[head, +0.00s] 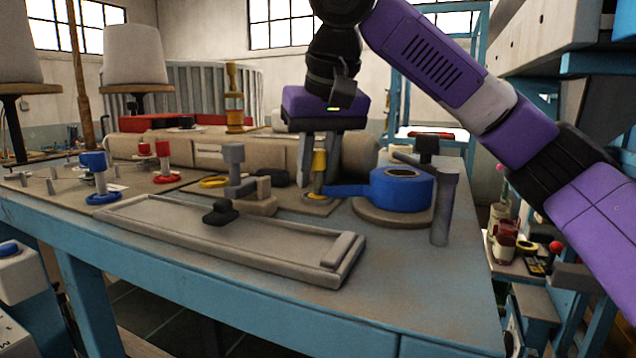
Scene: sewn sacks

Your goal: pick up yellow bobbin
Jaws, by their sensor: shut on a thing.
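The yellow bobbin (319,168) stands upright on a small flat board on the blue-framed table, left of a big blue tape roll. My gripper (319,175) points straight down over it, with a grey finger on each side. The fingers are shut on the bobbin's upper part. The bobbin's base looks to be at the board, but I cannot tell whether it touches. Parts of the bobbin are hidden by the fingers.
The blue tape roll (401,188) stands close on the right, its loose end reaching toward the bobbin. A grey post (234,165) stands to the left. A long shallow tray (215,240) lies in front. Blue (98,172) and red (163,160) bobbins stand at the left.

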